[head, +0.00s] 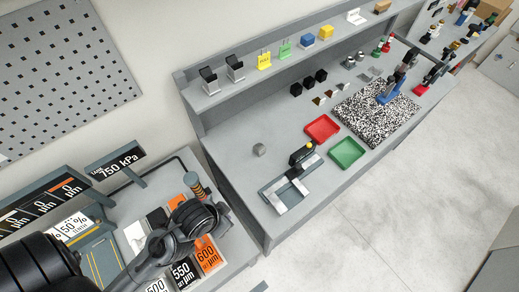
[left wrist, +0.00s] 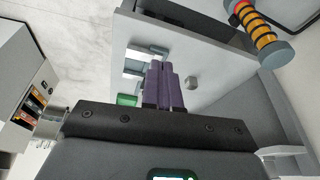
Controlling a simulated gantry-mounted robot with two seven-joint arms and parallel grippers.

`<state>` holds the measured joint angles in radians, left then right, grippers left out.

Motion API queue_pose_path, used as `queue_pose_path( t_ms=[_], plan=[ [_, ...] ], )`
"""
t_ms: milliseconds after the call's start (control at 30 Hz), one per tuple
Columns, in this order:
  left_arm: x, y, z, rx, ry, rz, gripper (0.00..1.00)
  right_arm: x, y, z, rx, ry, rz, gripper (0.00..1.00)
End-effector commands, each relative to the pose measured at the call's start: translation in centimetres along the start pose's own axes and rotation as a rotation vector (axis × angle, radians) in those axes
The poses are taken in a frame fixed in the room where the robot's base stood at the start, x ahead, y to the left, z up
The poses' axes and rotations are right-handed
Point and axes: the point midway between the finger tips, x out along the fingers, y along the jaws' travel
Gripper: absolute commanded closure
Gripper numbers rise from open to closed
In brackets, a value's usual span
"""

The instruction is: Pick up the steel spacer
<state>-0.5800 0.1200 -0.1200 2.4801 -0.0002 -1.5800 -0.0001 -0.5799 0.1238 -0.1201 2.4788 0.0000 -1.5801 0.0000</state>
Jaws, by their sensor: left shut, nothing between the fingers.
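A small grey block, which looks like the steel spacer (head: 259,149), stands alone on the grey bench top near its left end. It also shows in the left wrist view as a small grey piece (left wrist: 191,83), just right of the fingertips and apart from them. My left gripper (left wrist: 163,68) has purple fingers closed together with nothing between them. In the head view my left arm comes in from the lower left, and its fingers are hidden behind the dark wrist. My right gripper is not seen in either view.
A grey fixture with a black gauge (head: 301,154) stands right of the block. Red (head: 322,128) and green (head: 347,152) trays lie beyond. An orange-banded post (head: 193,183) stands near my left wrist. The bench around the block is clear.

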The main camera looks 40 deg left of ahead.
Motion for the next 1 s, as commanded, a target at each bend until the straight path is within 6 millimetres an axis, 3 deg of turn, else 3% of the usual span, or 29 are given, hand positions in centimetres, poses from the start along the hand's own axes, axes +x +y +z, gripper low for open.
queue_pose_path(
  t_ms=[400,900,1000],
  plan=[
    [-0.01,0.0,0.0,0.0,0.0,0.0,1.0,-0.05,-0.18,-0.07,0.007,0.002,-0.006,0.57],
    [-0.01,0.0,0.0,0.0,0.0,0.0,0.23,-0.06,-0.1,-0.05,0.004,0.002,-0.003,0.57],
    [-0.01,0.0,0.0,0.0,0.0,0.0,0.22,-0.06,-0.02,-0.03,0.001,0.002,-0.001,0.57]
  ],
)
